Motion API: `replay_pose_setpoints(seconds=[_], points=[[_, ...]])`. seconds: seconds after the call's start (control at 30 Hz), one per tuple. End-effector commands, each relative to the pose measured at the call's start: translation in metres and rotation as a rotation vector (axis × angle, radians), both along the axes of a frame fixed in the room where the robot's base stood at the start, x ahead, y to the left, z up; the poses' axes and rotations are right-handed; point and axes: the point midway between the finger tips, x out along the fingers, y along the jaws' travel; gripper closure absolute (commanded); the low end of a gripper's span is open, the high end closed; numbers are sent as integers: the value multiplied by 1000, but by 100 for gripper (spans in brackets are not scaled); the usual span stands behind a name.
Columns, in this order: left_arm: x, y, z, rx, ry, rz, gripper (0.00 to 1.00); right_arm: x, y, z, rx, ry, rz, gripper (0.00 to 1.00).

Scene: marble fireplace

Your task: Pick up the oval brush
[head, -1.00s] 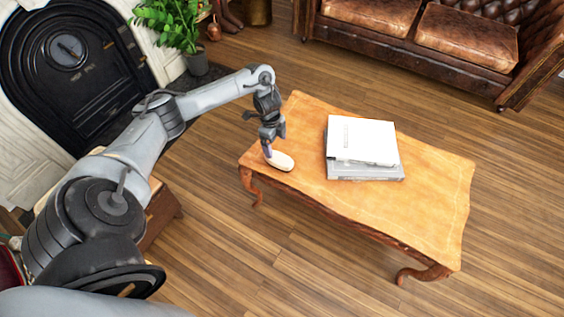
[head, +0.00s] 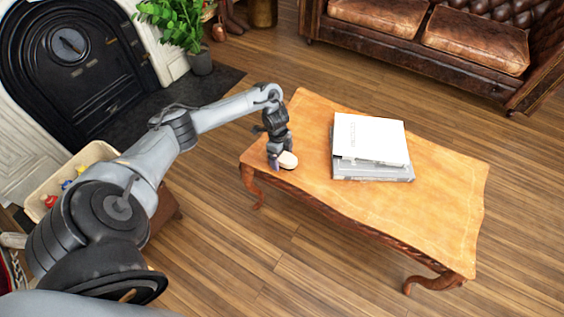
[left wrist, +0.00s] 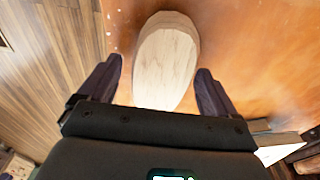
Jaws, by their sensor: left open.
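The oval brush (head: 288,160) is a pale wooden oval lying on the left end of the wooden coffee table (head: 430,215). In the head view my left gripper (head: 277,163) is low over it and hides part of it. In the left wrist view the brush (left wrist: 167,60) lies lengthwise between the two dark fingers of my open left gripper (left wrist: 156,82). A gap shows on each side of it, so the fingers do not appear to touch it. My right gripper is not in view.
A stack of white and grey books (head: 370,145) lies on the table right of the brush. A brown leather sofa (head: 430,40) stands behind. A box with colorful items (head: 75,175) is at the left, beside my arm. The right part of the table is clear.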

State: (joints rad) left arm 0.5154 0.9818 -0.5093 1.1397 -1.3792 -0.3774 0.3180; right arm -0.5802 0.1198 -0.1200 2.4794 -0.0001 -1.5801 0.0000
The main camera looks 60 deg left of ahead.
Motion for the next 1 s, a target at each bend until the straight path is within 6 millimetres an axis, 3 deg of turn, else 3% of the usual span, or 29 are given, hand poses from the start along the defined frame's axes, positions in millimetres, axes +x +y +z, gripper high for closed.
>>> replay_pose_setpoints(seconds=[0.27,0.67,1.0], points=[[0,0,-3,0,-1,0,8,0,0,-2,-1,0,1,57],[0,-1,-4,0,-1,0,68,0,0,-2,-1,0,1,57],[1,0,4,0,-2,0,68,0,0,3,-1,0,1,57]])
